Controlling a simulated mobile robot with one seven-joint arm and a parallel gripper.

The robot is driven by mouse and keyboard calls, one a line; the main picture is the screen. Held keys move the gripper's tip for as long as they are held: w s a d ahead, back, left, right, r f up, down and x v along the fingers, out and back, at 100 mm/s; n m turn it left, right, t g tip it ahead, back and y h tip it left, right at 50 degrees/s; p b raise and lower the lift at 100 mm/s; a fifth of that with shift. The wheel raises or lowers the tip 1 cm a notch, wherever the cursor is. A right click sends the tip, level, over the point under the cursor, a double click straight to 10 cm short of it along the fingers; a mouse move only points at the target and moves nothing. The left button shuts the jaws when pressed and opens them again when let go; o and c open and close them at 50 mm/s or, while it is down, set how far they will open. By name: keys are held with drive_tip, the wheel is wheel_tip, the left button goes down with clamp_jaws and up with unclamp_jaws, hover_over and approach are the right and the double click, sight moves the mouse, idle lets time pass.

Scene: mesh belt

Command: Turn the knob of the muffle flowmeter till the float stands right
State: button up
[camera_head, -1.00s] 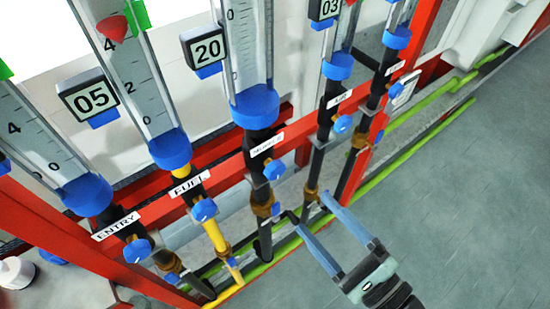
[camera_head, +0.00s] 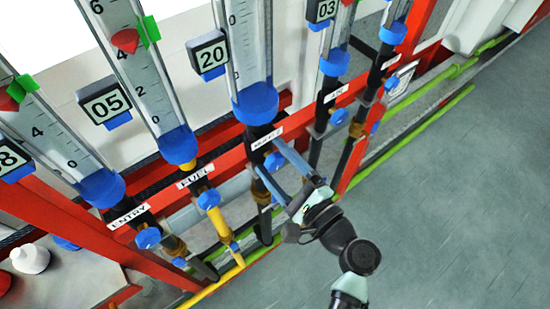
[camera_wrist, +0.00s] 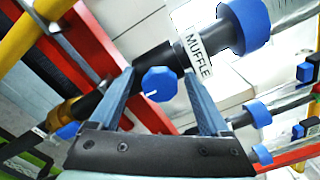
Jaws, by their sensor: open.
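The muffle flowmeter's clear tube (camera_head: 246,45) rises from a blue base collar (camera_head: 257,103) in the head view. Its float is not visible. The muffle label (camera_head: 266,138) sits below the collar; it also reads clearly in the wrist view (camera_wrist: 198,54). The blue muffle knob (camera_head: 274,161) has a white pointer line, seen in the wrist view (camera_wrist: 159,83). My gripper (camera_head: 266,159) is open, with its two fingers on either side of the knob. In the wrist view (camera_wrist: 160,80) the knob shows between the fingers, with gaps on both sides and no clear contact.
The fuel knob (camera_head: 208,199) and entry knob (camera_head: 148,238) are to the left, and the air knob (camera_head: 338,116) is to the right. A red frame rail (camera_head: 231,160) runs behind the pipes. The grey floor (camera_head: 450,200) at the right is clear.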

clamp_jaws()
drive_tip(key=shift+f+n+b, duration=0.1)
drive_tip(key=shift+n+b, duration=0.3)
drive_tip(key=shift+b, duration=0.15)
unclamp_jaws()
drive_tip(key=shift+s+d, duration=0.1)
